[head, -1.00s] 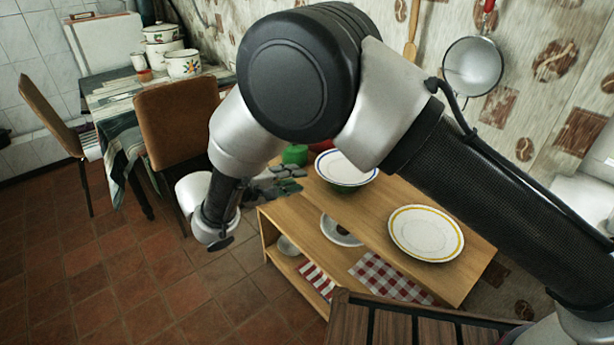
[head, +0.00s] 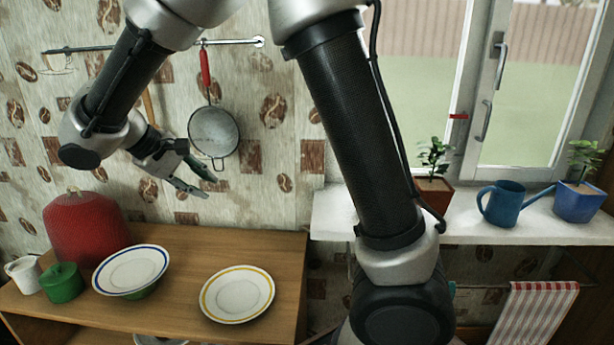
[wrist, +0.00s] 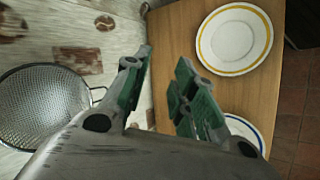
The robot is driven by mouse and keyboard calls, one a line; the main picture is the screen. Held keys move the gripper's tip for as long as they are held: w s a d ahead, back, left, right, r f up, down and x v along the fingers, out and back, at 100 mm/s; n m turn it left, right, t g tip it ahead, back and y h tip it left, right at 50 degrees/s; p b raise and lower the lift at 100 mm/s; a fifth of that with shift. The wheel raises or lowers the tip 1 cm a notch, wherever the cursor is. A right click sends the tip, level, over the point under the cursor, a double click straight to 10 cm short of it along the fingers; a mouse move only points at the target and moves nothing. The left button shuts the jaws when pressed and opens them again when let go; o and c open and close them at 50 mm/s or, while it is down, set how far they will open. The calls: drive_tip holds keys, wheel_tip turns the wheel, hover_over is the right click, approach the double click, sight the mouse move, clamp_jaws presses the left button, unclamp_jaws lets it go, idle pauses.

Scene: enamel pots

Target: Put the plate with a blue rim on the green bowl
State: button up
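The plate with a blue rim (head: 131,268) rests on top of the green bowl (head: 143,293) on the wooden cabinet top, slightly tilted in view. Only a small part of the bowl shows below the plate. In the wrist view the blue-rimmed plate (wrist: 241,128) is partly hidden behind my gripper. My gripper (head: 207,183) is open and empty, up in the air above and behind the plates, near the wall. Its two fingers stand apart in the wrist view (wrist: 160,78).
A yellow-rimmed plate (head: 237,295) lies right of the bowl. A red container (head: 86,230), a green lidded pot (head: 63,283) and a white mug (head: 24,274) stand at the left. A strainer (head: 214,133) hangs near my gripper. The windowsill (head: 470,222) holds plants and a watering can.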

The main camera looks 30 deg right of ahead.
drive_tip(key=s+d+r+m+g+y, duration=0.1)
drive_tip(key=s+d+r+m+y, duration=0.25)
drive_tip(key=d, duration=0.85)
drive_tip(key=s+d+m+t+y, duration=0.1)
drive_tip(key=s+d+y, duration=0.1)
drive_tip(key=s+d, duration=0.3)
drive_tip(key=s+d+r+t+y, duration=0.1)
drive_tip(key=s+d, duration=0.5)
drive_tip(key=s, duration=0.8)
drive_tip(key=shift+s+m+t+y, duration=0.2)
drive_tip(key=shift+m+t+y, duration=0.15)
drive_tip(key=shift+t, duration=0.15)
